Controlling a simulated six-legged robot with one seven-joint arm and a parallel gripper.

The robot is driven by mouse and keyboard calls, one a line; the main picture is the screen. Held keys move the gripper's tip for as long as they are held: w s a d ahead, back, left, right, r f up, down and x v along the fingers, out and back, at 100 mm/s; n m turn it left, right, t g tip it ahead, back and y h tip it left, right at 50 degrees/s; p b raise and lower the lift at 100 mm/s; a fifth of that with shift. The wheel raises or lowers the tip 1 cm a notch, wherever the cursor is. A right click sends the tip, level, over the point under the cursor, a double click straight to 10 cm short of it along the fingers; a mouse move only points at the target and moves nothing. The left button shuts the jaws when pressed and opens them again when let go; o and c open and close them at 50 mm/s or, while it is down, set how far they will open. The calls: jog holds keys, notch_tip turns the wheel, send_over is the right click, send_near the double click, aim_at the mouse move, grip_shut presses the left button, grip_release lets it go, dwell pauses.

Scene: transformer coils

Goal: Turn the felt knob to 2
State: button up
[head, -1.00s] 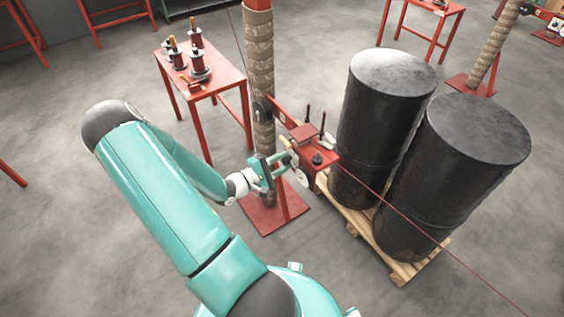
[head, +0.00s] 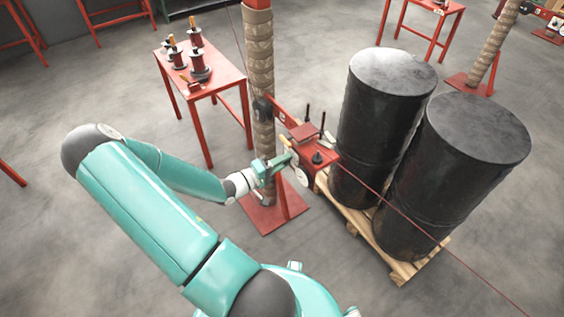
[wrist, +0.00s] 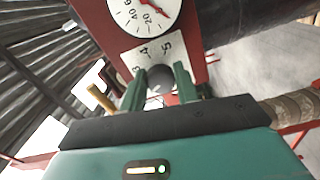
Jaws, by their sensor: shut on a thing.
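The felt knob (wrist: 161,80) is a dark grey round knob on a red box, seen in the wrist view. My gripper (wrist: 158,73) has one green finger on each side of it and is shut on it. A white scale plate (wrist: 150,50) behind the knob shows the numbers 3, 4 and 5; its lower part is hidden by the fingers and knob. I cannot see a pointer on the knob. In the head view my gripper (head: 287,160) meets the near side of the red box (head: 322,160); the knob is hidden there.
A white round dial (wrist: 148,8) with a red needle sits beside the scale. A rope-wrapped post (head: 260,70) stands behind the arm. Two black drums (head: 385,105) on a wooden pallet (head: 352,218) stand close right. A red table (head: 222,77) holds several coils.

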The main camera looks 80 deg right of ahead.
jog(key=shift+w, duration=0.15)
jog(key=o, duration=0.9)
jog(key=shift+o, duration=0.2)
jog(key=v, duration=1.3)
jog(key=shift+w+a, duration=0.25)
jog(key=shift+a, duration=0.05)
